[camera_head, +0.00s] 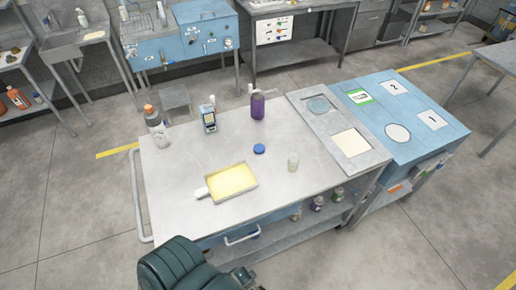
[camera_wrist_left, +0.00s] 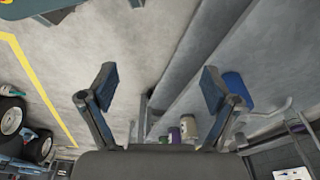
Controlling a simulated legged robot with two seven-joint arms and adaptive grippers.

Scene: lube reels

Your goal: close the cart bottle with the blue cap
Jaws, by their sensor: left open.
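A blue cap (camera_head: 259,149) lies on the top of the grey cart (camera_head: 180,170), near its middle. A purple bottle (camera_head: 257,106) with a pale narrow top stands behind it. A small pale, translucent container (camera_head: 293,163) stands to the right of the cap; its opening is too small to make out. My left gripper (camera_wrist_left: 160,88) is open and empty in the left wrist view, with its two fingers wide apart. It is low by the cart's front, away from the cap. My right gripper is not in view.
A bottle with an orange cap (camera_head: 152,117), a handheld device (camera_head: 208,118) and a yellow-filled tray (camera_head: 232,182) are on the cart. A blue station (camera_head: 440,95) with numbered areas adjoins at right. Several small containers (camera_head: 317,203) stand on the lower shelf.

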